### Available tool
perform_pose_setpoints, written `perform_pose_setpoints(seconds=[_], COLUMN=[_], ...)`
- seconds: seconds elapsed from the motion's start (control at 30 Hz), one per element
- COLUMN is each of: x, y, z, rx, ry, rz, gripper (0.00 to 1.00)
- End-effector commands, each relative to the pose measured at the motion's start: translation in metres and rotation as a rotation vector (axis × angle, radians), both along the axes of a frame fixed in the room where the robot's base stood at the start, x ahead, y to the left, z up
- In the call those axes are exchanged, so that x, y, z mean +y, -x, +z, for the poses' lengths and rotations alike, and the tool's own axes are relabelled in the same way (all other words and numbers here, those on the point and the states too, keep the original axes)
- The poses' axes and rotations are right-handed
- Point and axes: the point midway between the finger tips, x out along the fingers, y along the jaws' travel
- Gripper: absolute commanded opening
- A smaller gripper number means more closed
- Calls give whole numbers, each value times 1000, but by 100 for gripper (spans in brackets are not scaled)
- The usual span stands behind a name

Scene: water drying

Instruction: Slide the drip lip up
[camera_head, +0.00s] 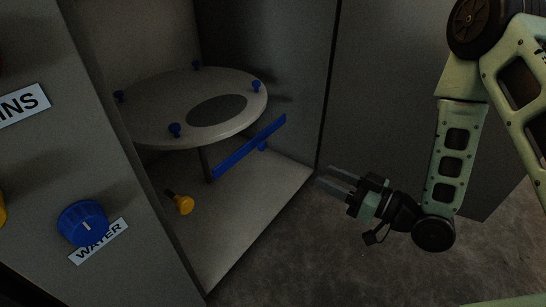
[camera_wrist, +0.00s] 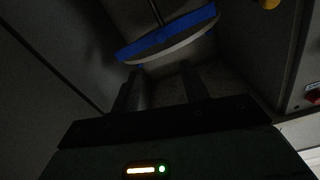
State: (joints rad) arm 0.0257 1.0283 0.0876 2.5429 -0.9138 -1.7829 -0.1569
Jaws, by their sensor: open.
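A long blue strip, which looks like the drip lip (camera_head: 250,147), slants across the cabinet opening below a round pale plate (camera_head: 160,118).
The plate carries several blue knobs and a dark oval. A yellow knob (camera_head: 184,204) sits low inside the cabinet. A blue dial (camera_head: 83,222) labelled WATER (camera_head: 99,242) is on the left front panel. The cabinet's right wall (camera_head: 400,100) stands behind my arm. Open floor (camera_head: 330,260) lies in front.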

Motion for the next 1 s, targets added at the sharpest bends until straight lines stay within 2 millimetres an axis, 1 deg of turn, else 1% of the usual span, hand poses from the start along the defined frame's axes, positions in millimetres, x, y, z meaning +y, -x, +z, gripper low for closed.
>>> perform_pose_setpoints(seconds=[0.27, 0.47, 0.8, 1.0], x=[19, 41, 96, 121], y=[-14, -31, -73, -93], z=[-5, -5, -2, -2], rx=[-6, -7, -5, -2], ry=[2, 2, 0, 1], rz=[2, 4, 3, 2], gripper=[45, 45, 45, 45])
